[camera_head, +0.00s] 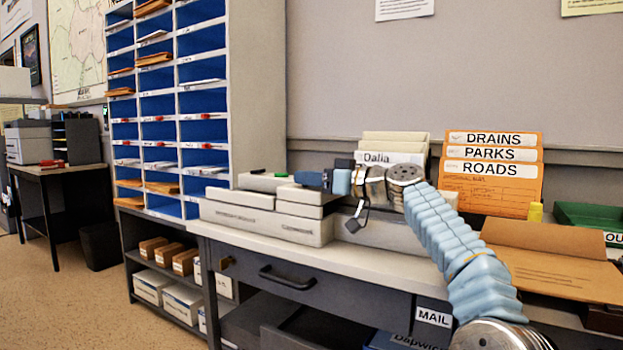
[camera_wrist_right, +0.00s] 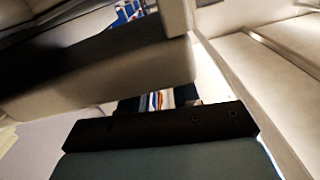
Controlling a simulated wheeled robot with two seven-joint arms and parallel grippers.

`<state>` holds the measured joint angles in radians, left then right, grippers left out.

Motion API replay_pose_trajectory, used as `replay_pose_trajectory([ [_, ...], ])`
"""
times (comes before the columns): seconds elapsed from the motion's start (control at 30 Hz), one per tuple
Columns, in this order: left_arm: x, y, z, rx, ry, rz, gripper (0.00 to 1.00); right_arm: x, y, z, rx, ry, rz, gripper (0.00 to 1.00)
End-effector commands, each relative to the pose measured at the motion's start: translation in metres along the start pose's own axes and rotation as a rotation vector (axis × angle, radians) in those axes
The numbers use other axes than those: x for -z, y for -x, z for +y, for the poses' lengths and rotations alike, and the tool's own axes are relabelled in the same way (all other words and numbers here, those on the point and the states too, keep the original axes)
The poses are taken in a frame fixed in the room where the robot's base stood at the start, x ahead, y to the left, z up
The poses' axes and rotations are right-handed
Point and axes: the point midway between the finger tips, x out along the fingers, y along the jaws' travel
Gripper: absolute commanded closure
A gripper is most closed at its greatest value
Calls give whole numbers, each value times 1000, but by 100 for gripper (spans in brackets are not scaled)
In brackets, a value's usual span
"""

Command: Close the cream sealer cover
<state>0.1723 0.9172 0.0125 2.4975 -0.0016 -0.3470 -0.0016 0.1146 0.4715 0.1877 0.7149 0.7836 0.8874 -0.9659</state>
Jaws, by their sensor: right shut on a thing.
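The cream sealer (camera_head: 300,228) sits on the grey desk as a group of low, boxy cream parts. A raised cream part, seemingly its cover (camera_head: 268,183), shows at the back left with a small green piece on it. My right gripper (camera_head: 312,179) reaches in from the right and points left at this part's height. It is shut, seemingly on the cover; the exact contact is hidden. In the right wrist view a cream part (camera_wrist_right: 130,85) lies just beyond a dark finger pad (camera_wrist_right: 160,130). My left gripper is out of view.
A blue pigeonhole rack (camera_head: 170,100) stands left of the sealer. Cream folders (camera_head: 393,145) and orange folders (camera_head: 492,180) stand behind my right arm. An open brown folder (camera_head: 550,260) and a green tray (camera_head: 590,215) lie at right. A desk drawer (camera_head: 300,280) is below.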

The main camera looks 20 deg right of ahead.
Motion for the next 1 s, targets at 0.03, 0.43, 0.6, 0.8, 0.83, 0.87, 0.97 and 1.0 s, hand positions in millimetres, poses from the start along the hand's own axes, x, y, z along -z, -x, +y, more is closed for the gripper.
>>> replay_pose_trajectory([
  [0.03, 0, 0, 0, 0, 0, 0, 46, -3, -1, -1, 5, -1, -7, 100],
  [0.43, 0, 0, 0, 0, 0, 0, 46, -2, 0, 0, 3, -1, -5, 45],
  [0.6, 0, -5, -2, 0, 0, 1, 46, -2, 11, 1, -1, 0, -3, 45],
  [0.8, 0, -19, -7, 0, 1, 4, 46, -4, 54, 1, -3, 2, -3, 45],
  [0.83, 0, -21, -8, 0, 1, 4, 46, -5, 62, 1, -2, 1, -3, 45],
  [0.87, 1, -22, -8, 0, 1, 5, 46, -4, 70, 1, -3, 1, -3, 45],
  [0.97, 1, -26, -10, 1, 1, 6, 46, -4, 94, 1, -3, 0, -3, 45],
  [1.0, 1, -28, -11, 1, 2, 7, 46, -4, 102, 1, -1, 0, -5, 45],
])
